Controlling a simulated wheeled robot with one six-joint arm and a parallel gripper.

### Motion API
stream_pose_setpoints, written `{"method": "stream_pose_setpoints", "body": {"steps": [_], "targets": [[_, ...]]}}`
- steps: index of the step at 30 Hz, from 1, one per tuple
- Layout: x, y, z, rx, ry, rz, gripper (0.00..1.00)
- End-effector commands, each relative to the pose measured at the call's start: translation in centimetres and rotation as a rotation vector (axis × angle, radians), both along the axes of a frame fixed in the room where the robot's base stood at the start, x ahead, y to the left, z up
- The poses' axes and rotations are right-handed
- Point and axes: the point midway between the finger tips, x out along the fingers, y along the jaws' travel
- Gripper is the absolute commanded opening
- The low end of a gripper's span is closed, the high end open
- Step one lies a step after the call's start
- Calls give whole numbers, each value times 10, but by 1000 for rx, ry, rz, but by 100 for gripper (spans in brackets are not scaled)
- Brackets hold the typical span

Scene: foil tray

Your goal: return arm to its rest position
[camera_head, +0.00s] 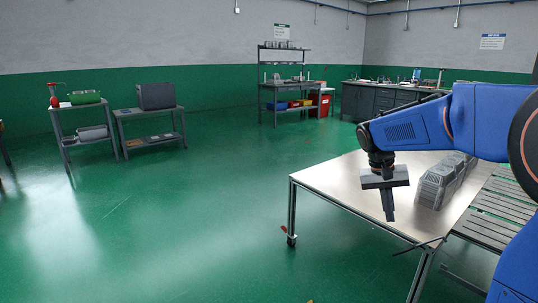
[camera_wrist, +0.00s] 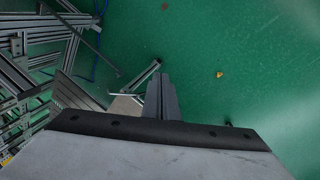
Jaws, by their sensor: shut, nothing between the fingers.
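My gripper (camera_head: 389,206) hangs from my blue arm over the light-topped metal table (camera_head: 325,178) in the head view, pointing down. Its fingers are together with nothing between them. In the wrist view the shut fingers (camera_wrist: 161,98) point out over the green floor, past a corner of the table. A grey, ribbed, block-like object (camera_head: 440,182) lies on the table just right of my gripper, apart from it. My arm hides part of the table's far right side.
A slatted metal rack or conveyor (camera_head: 500,212) adjoins the table at right. Two carts (camera_head: 150,128) stand at far left. A shelved workbench (camera_head: 285,95) and grey cabinets (camera_head: 375,102) line the back. The green floor (camera_head: 190,220) at left is open.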

Motion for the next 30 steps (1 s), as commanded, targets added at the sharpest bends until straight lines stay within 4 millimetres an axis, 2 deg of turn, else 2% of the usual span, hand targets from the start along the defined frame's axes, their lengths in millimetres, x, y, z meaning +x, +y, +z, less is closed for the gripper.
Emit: {"method": "stream_pose_setpoints", "body": {"steps": [1,13,22,30], "targets": [[-15,3,5,13,-15,16,0],[-117,28,17,106,-124,159,0],[-189,46,9,159,-217,265,0],[-249,61,-11,194,-305,359,0]]}}
